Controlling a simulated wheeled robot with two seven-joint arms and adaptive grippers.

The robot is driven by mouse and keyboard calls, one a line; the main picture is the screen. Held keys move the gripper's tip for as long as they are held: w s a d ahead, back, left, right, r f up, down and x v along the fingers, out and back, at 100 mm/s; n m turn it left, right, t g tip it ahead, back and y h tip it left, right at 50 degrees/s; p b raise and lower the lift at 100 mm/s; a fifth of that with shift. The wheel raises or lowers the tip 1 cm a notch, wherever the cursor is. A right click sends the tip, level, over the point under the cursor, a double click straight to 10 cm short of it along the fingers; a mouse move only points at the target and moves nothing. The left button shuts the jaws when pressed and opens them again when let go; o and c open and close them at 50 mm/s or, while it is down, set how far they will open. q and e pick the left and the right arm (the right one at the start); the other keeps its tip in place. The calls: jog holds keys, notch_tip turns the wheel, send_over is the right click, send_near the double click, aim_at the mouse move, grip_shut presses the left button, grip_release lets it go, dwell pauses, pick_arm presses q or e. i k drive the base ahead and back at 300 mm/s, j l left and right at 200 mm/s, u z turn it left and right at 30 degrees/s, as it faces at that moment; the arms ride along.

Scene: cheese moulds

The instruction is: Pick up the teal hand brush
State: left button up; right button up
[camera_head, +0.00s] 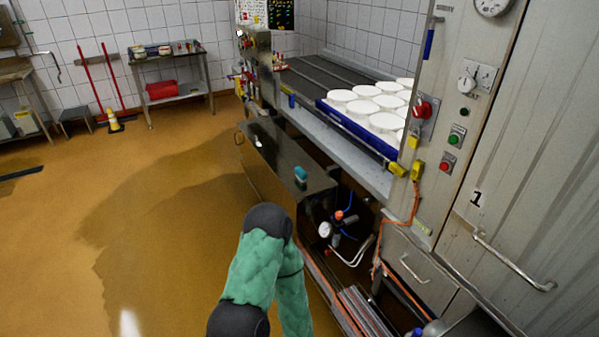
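The teal hand brush (301,174) is small in the head view. It rests near the right end of a dark, low metal table top (272,150) in front of the machine. Its bristles are too small to make out clearly. One of my arms, in a green quilted sleeve with dark joints, rises from the bottom middle, its upper joint just below the table in the picture. Neither gripper is in view. Nothing is seen touching the brush.
A blue tray (350,128) of white moulds sits on the machine's conveyor (325,75). Hoses and a gauge (325,230) hang below. A steel cabinet (520,190) stands at right. The brown floor (150,215) at left is open, with a side table (180,98) at the back.

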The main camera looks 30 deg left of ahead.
aim_at(301, 174)
jog(key=i+j+z, duration=0.1)
jog(key=j, duration=0.25)
jog(key=i+j+z, duration=0.1)
jog(key=i+j, duration=0.2)
jog(key=i+j+z, duration=0.1)
jog(key=j, duration=0.35)
jog(key=i+j, duration=0.25)
jog(key=j, duration=0.15)
jog(key=i+j+z, duration=0.15)
jog(key=j, duration=0.25)
jog(key=i+j+z, duration=0.1)
jog(key=j, duration=0.3)
jog(key=i, duration=0.05)
